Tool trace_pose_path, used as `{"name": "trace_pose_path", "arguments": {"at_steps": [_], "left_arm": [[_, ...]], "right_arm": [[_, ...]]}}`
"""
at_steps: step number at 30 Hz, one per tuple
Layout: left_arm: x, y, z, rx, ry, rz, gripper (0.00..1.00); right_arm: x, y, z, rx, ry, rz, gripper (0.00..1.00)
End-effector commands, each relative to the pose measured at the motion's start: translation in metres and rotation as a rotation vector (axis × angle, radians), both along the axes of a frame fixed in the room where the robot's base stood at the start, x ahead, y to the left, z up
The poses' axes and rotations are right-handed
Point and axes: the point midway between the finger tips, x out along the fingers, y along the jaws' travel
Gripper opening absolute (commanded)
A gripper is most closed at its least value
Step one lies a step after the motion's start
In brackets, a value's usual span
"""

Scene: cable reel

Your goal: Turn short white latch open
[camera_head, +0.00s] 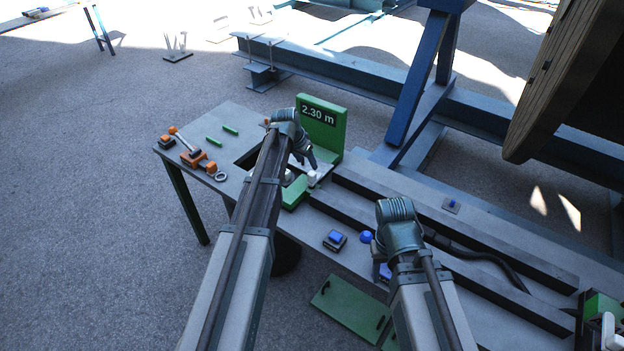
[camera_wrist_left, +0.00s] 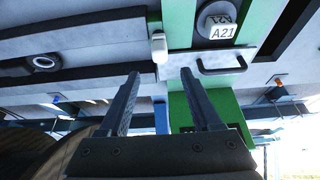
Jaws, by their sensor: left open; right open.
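The short white latch (camera_wrist_left: 158,47) shows in the left wrist view, upright at the edge of a grey plate, just beyond my fingertips and between them. In the head view the white latch (camera_head: 312,179) is small and sits just below my left gripper (camera_head: 307,160). The left gripper is open, and in the wrist view its two fingers (camera_wrist_left: 160,74) stand wide apart with nothing between them. No contact with the latch is visible. My right gripper (camera_head: 379,265) is open over the bench's front edge, partly hidden by its own wrist.
A green panel reading 2.30 m (camera_head: 321,123) stands behind the latch. Orange tools (camera_head: 193,157) lie at the bench's left. A wooden reel (camera_head: 568,70) is at upper right.

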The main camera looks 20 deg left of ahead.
Motion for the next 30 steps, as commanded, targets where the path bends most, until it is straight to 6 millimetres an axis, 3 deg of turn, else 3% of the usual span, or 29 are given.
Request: {"name": "trace_pose_path", "arguments": {"at_steps": [1, 15, 21, 29, 30], "left_arm": [[0.004, -0.001, -0.015, 0.0, 0.0, 0.0, 0.65], [0.029, -0.01, -0.078, 0.0, 0.0, 0.0, 0.65], [0.034, -0.012, -0.088, 0.0, 0.0, 0.0, 0.65], [0.034, -0.012, -0.087, 0.0, 0.0, 0.001, 0.65], [0.034, -0.012, -0.087, 0.0, 0.0, 0.001, 0.6]], "right_arm": [[0.0, 0.0, -0.015, 0.0, 0.0, 0.0, 0.5], [0.0, 0.0, -0.078, 0.0, 0.0, 0.0, 0.5], [0.0, 0.0, -0.088, 0.0, 0.0, 0.0, 0.5], [0.0, 0.0, -0.087, 0.0, 0.0, 0.0, 0.5], [0.0, 0.0, -0.087, 0.0, 0.0, 0.0, 0.5]]}}
